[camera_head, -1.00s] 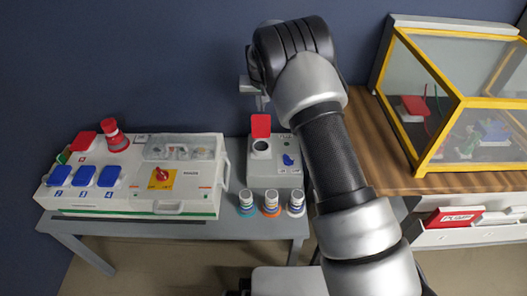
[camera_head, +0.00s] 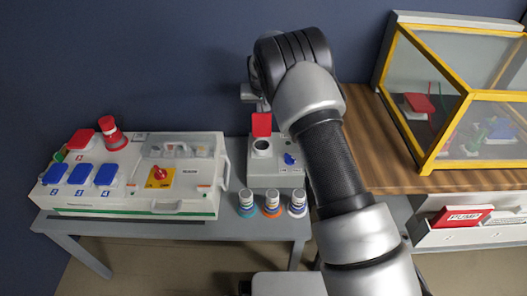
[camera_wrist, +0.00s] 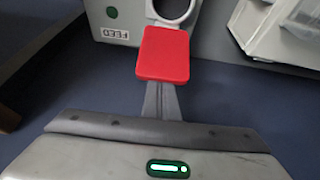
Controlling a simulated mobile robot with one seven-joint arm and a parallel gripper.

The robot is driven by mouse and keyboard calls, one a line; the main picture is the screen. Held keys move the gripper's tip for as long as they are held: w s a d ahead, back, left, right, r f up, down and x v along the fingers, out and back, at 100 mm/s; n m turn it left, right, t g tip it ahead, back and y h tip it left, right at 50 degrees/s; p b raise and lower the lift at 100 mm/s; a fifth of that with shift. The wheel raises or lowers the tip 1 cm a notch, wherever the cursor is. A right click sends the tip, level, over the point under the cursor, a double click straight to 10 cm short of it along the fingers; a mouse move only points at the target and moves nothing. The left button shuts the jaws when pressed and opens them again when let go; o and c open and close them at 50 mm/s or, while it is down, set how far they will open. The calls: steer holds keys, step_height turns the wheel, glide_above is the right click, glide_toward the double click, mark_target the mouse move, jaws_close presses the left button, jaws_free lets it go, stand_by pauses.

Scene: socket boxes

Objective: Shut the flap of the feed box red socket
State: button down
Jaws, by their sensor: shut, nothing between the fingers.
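The grey feed box (camera_head: 276,170) stands on the grey table in the head view. Its red flap (camera_head: 262,125) stands up, open, behind the round socket opening (camera_head: 262,148). In the wrist view the box's FEED label (camera_wrist: 110,33) is upside down, and the red flap (camera_wrist: 163,54) lies beyond my gripper (camera_wrist: 163,88), beside the socket ring (camera_wrist: 172,8). My gripper (camera_head: 263,105) is shut and empty, close to the flap on its wall side. The flap hides the ends of the fingers in the wrist view, so I cannot tell whether they touch.
A larger white box (camera_head: 130,185) with blue and red flaps and a red plug (camera_head: 112,136) is at the left. Several small jars (camera_head: 272,203) stand in front of the feed box. A yellow-framed clear case (camera_head: 470,100) is on the wooden counter (camera_head: 380,150) at right.

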mark_target(262, 131)
steer(key=f, duration=0.1)
steer(key=s+f, duration=0.1)
steer(key=f, duration=0.1)
steer(key=shift+s+r, duration=0.3)
steer(key=shift+s, duration=0.1)
steer(key=shift+s+r, duration=0.1)
steer(key=shift+s, duration=1.8)
steer(key=shift+s+f, duration=0.2)
steer(key=shift+s, duration=0.1)
step_height(262, 131, up, 7)
steer(key=p, duration=0.3)
steer(key=shift+p, duration=0.35)
